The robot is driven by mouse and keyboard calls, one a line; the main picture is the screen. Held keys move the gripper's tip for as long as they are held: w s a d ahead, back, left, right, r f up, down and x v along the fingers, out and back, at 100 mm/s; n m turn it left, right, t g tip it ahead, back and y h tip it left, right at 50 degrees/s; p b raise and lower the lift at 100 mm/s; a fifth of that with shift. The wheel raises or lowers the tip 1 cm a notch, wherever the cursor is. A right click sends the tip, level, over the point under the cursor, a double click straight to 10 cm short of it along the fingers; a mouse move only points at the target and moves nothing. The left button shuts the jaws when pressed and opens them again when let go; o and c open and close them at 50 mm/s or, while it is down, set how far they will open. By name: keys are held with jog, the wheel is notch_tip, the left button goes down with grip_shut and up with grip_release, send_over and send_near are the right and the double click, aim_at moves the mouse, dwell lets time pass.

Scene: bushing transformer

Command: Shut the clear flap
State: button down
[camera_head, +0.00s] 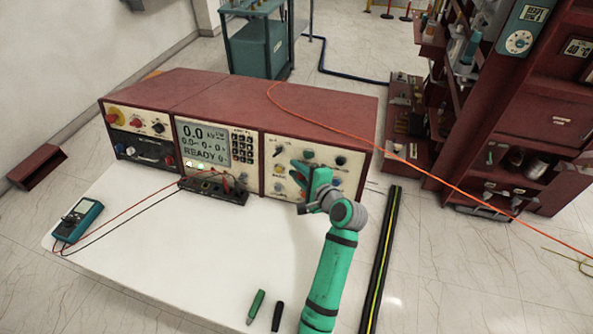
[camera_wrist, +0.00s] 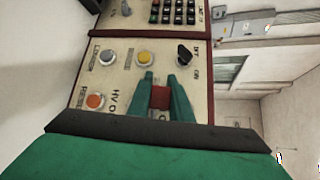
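I cannot make out the clear flap in either view. In the wrist view a red square part (camera_wrist: 161,97) on the cream panel shows between the two fingers of my gripper (camera_wrist: 159,78), beside lettering that starts "HV O". The fingers are green and stand apart, close in front of the panel; I cannot tell whether they touch it. In the head view my gripper (camera_head: 303,178) is at the right-hand panel (camera_head: 325,172) of the red console, and my arm hides part of that panel.
The wrist view shows a yellow button (camera_wrist: 145,58), a black rotary knob (camera_wrist: 184,54) and an orange button (camera_wrist: 95,101) around the fingers. A multimeter (camera_head: 80,218) with leads, a black terminal strip (camera_head: 214,189) and a green marker-like object (camera_head: 256,306) lie on the white tabletop (camera_head: 170,270).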

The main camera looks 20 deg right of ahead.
jog(key=shift+a, duration=0.1)
jog(key=shift+s+a+f+n+t+y, duration=0.1)
jog(key=shift+f+n+t+y, duration=0.25)
jog(key=shift+n+t, duration=0.7)
jog(key=shift+s+a+f+n+t+y, duration=0.1)
jog(key=shift+f+n+t, duration=0.4)
jog(key=shift+n+t, duration=0.55)
jog(key=shift+a+f+n+t+y, duration=0.1)
jog(key=shift+f+n+t+y, duration=0.25)
jog(key=shift+n+t, duration=0.7)
jog(key=shift+f+n, duration=0.15)
jog(key=shift+n, duration=0.2)
jog(key=c, duration=1.6)
grip_release()
jog(key=shift+d, duration=0.15)
